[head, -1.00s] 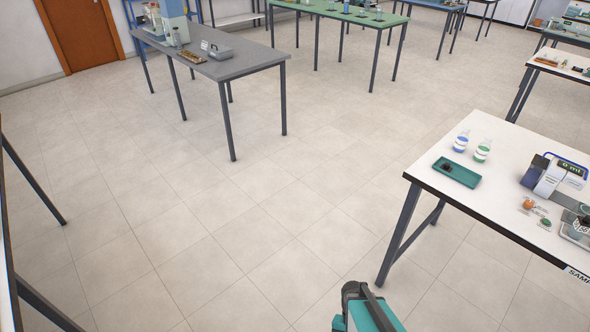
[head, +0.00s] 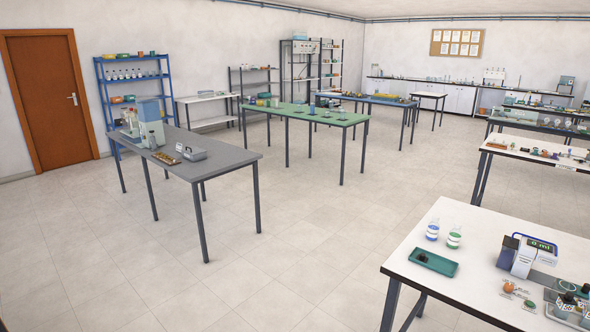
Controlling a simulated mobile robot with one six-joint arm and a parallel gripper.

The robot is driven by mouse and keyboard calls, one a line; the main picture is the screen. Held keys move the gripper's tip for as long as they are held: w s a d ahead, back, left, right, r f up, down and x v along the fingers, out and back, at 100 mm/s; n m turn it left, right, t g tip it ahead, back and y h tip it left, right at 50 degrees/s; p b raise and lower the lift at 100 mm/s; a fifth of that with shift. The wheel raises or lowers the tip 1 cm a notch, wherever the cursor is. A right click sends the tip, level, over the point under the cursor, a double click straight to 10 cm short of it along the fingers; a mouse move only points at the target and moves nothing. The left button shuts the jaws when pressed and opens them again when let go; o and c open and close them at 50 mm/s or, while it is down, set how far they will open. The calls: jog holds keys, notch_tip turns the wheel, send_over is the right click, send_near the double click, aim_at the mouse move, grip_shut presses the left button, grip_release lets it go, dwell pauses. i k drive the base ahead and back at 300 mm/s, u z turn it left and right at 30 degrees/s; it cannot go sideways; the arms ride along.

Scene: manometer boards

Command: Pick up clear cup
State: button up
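I cannot make out a clear cup for certain in the head view. Small items on the far tables are too small to tell apart. My gripper is not in view.
A white table (head: 458,285) at lower right holds two labelled bottles, a teal tray (head: 433,262) and a device with a green display (head: 541,246). A grey table (head: 215,160) stands left, a green table (head: 300,117) behind it. Open tiled floor (head: 285,240) lies between them.

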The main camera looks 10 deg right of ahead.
aim_at(559, 285)
jog(key=u, duration=1.1)
jog(key=k, duration=0.1)
jog(key=z, duration=2.85)
jog(key=i, duration=0.6)
jog(key=z, duration=0.05)
jog(key=k, duration=0.45)
